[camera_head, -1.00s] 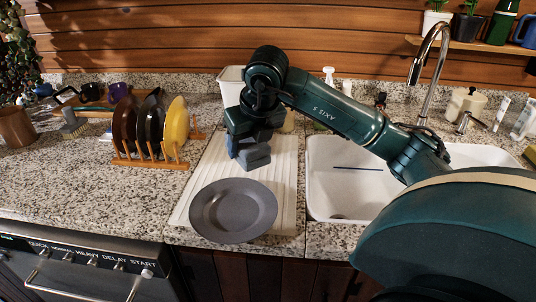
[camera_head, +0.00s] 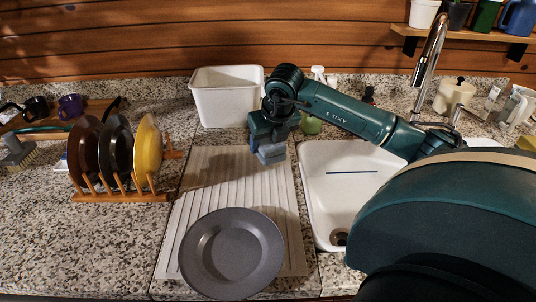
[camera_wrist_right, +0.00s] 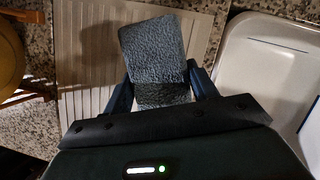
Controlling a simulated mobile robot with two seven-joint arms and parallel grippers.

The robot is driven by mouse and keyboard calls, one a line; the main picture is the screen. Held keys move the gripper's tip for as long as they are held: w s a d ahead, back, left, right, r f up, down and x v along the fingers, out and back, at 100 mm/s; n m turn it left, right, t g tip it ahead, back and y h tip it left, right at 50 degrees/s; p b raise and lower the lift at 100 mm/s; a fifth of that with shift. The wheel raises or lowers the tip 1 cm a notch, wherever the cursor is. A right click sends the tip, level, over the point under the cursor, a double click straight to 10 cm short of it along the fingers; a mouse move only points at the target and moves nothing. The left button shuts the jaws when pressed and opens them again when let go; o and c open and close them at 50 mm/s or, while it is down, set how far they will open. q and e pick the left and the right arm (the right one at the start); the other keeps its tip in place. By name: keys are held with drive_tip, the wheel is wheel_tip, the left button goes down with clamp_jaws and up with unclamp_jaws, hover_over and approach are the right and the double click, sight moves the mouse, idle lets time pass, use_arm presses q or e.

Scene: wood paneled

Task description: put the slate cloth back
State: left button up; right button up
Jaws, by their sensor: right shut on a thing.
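My right gripper (camera_head: 271,140) is shut on the slate cloth (camera_head: 270,153), a grey-blue folded piece. In the head view it hangs near the back right of the white ribbed drainboard (camera_head: 200,178), beside the sink. In the right wrist view the cloth (camera_wrist_right: 152,48) sits between the two fingers of the gripper (camera_wrist_right: 160,90), with the drainboard (camera_wrist_right: 80,50) beneath. I cannot tell its exact height above the board. My left gripper is not in view.
A grey plate (camera_head: 230,252) lies on the front of the drainboard. A white bin (camera_head: 226,100) stands behind it. A wooden rack (camera_head: 120,196) with three plates is at left. The white sink (camera_head: 320,200) is at right, with a faucet (camera_head: 428,55) behind. Bottles stand behind my arm.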

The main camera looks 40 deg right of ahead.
drive_tip(key=shift+f, duration=2.2)
drive_tip(key=shift+f, duration=0.25)
drive_tip(key=o, duration=0.9)
drive_tip(key=shift+r, duration=0.1)
drive_tip(key=shift+r, duration=0.45)
drive_tip(key=v, duration=1.1)
drive_tip(key=shift+s+a+r, duration=0.1)
drive_tip(key=shift+s+r, duration=0.1)
